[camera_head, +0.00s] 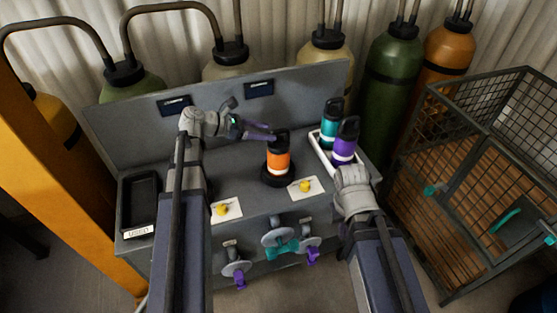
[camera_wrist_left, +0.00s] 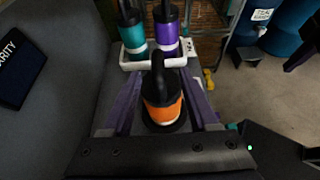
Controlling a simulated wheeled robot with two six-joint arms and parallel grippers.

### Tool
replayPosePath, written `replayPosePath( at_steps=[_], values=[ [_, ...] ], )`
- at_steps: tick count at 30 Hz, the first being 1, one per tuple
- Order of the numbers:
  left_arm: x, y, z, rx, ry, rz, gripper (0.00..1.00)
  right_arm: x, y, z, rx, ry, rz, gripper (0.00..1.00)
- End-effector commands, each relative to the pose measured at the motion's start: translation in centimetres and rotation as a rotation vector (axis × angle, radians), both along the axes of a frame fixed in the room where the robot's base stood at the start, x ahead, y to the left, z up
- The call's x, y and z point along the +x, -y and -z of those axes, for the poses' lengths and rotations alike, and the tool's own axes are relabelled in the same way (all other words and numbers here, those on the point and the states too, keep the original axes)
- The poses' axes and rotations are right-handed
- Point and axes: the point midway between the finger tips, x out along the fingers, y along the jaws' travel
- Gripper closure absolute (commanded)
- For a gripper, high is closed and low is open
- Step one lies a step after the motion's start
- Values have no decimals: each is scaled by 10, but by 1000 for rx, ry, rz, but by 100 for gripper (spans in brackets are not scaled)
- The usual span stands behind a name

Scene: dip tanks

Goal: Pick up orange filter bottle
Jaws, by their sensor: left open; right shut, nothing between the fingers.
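The orange filter bottle (camera_head: 278,160), with a black cap and loop handle, stands upright on a round black base (camera_head: 279,179) on the grey bench. My left gripper (camera_head: 267,131) is open beside the bottle's top, reaching in from the left. In the left wrist view, its purple fingers lie on either side of the orange bottle (camera_wrist_left: 161,105), with gaps visible between fingers and bottle. My right gripper (camera_head: 353,183) is shut and empty at the bench's right front, by the white tray; its fingertips are hard to make out.
A white tray (camera_head: 322,154) at the right holds a teal bottle (camera_head: 330,122) and a purple bottle (camera_head: 343,148). A black tray (camera_head: 140,200) sits at the left end. Yellow knobs (camera_head: 305,186) line the front. A wire cage (camera_head: 470,200) stands at right.

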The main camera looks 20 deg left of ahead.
Motion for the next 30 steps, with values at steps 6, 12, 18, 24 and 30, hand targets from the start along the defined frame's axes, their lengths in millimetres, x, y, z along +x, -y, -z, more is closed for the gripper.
replayPosePath(
  at_steps=[6,12,18,24,30],
  values=[
    [14,17,8,1,1,4,40,0,0,8,0,0,0,100],
    [28,36,19,1,-1,2,40,0,0,19,0,0,0,100],
    [29,38,18,1,0,0,40,0,0,18,0,0,0,100],
    [29,38,18,1,1,0,59,0,0,18,0,0,0,100],
    [28,38,18,1,1,0,82,0,0,18,0,0,0,100]
  ],
)
